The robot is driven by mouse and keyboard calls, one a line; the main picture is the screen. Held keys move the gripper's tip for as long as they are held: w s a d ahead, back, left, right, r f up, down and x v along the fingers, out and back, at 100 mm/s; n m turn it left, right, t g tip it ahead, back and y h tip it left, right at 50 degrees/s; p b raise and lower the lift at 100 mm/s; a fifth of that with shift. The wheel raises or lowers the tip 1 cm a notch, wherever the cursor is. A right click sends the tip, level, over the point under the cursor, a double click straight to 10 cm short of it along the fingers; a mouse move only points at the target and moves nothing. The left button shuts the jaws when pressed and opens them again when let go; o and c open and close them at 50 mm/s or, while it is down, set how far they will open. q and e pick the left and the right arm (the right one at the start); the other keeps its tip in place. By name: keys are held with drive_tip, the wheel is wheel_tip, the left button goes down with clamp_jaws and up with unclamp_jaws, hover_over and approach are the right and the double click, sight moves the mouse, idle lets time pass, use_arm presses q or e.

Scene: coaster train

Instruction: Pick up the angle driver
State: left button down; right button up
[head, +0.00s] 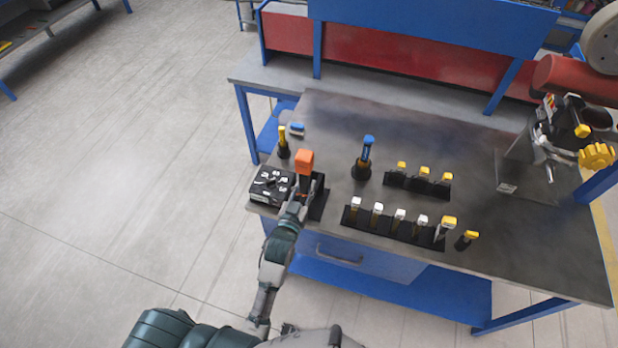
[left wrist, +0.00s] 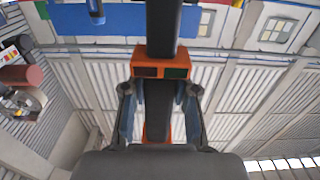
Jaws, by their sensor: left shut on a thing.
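The angle driver (head: 304,161), a tool with an orange block-shaped end and a black body, stands near the left front corner of the workbench. My left gripper (head: 306,188) is at its lower part, shut on it. In the left wrist view the orange and black tool (left wrist: 160,62) sits between the two fingers of the left gripper (left wrist: 160,103), with a finger on each side. The tool's lower end is hidden by the gripper in the head view, so I cannot tell whether it touches the black stand (head: 319,208). My right gripper is not in view.
A black box (head: 270,186) lies left of the gripper. A yellow-topped tool (head: 283,142) and a blue-topped tool (head: 366,155) stand behind. Two black racks (head: 388,227) hold several small tools to the right. A machine (head: 560,135) occupies the right end. The workbench's (head: 420,120) back middle is clear.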

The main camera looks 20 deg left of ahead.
use_arm(q)
drive_tip(key=s+b, duration=0.1)
drive_tip(key=s, duration=1.1)
drive_tip(key=shift+s+a+r, duration=0.2)
drive_tip(key=shift+s+a, duration=0.1)
drive_tip(key=shift+s, duration=0.1)
drive_tip(key=c, duration=1.7)
unclamp_jaws()
clamp_jaws()
